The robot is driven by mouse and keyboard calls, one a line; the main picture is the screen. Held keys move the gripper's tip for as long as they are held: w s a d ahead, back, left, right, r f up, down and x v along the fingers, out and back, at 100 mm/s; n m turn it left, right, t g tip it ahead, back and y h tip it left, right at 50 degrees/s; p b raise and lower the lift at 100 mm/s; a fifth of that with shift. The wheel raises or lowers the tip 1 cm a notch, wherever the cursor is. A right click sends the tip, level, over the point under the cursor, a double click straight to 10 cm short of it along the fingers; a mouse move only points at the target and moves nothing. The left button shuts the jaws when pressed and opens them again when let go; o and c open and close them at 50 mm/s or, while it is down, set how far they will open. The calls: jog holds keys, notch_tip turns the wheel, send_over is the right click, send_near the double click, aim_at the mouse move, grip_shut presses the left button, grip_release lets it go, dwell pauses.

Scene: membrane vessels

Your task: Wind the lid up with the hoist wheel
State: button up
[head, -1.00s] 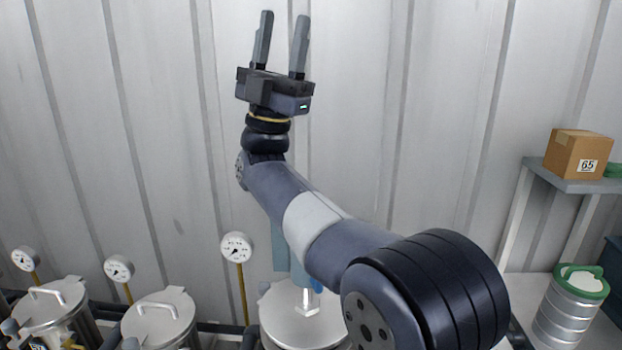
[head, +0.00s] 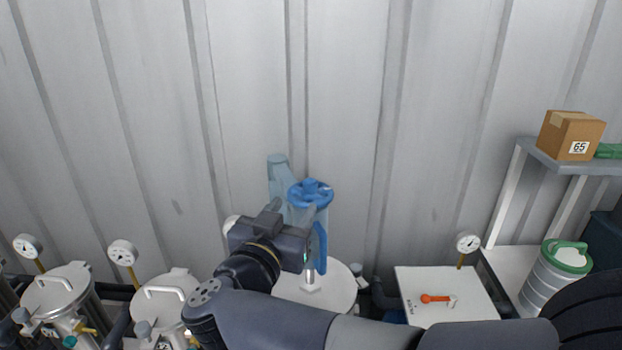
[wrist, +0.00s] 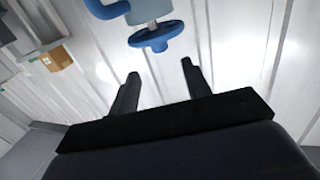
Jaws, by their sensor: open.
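Two lidded vessels with gauges (head: 58,287) (head: 162,300) stand at the left. A white panel with an orange handle (head: 437,299), a green-topped canister (head: 557,270) and a shelf with a cardboard box (head: 571,136) are at the right. The wall above is clear.

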aim_at(308, 186)
jog(key=p+x, duration=0.1)
jog(key=x, duration=0.9)
jog(key=shift+w+d+p, duration=0.1)
jog(key=shift+w+p, duration=0.05)
jog(key=shift+p, duration=0.15)
jog(key=shift+c, duration=0.4)
jog(key=c, duration=0.9)
